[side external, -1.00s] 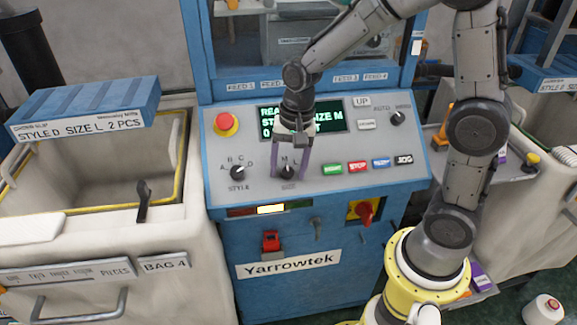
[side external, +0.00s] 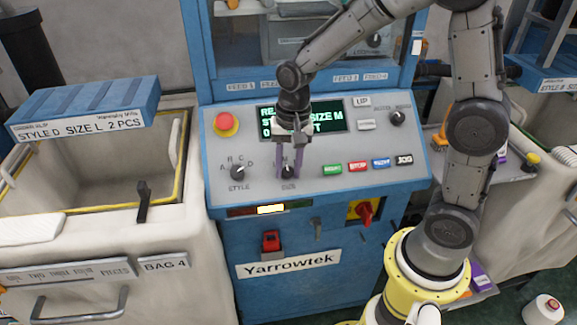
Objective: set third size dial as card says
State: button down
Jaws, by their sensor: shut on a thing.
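The size dial (side external: 289,172) is a small black knob low on the grey panel, above the word SIZE. My gripper (side external: 289,168) points down at it from above, its purple fingers closed on the knob. The fingers hide most of the dial and its letters, so I cannot read its pointer. The display (side external: 328,121) shows green text ending in SIZE M, partly hidden by my wrist. The card (side external: 85,124) on the blue lid of the left bin reads STYLE D SIZE L 2 PCS.
The style dial (side external: 238,172) is just left of my gripper. Green, red, blue and black buttons (side external: 367,164) line up to the right. A red stop button (side external: 227,123) is at upper left. A red rotary switch (side external: 365,212) sits below the panel.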

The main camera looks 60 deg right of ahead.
jog(key=n+h, duration=0.1)
jog(key=n+g, duration=0.1)
jog(key=n, duration=0.1)
jog(key=shift+w+a+h, duration=0.15)
jog(key=shift+h, duration=0.25)
jog(key=shift+a+n+g+h, duration=0.15)
jog(key=shift+n+g+h, duration=0.8)
jog(key=shift+n, duration=0.75)
jog(key=shift+h, duration=0.25)
jog(key=c, duration=0.5)
grip_release()
jog(key=shift+c, duration=0.2)
jog(key=v, duration=1.4)
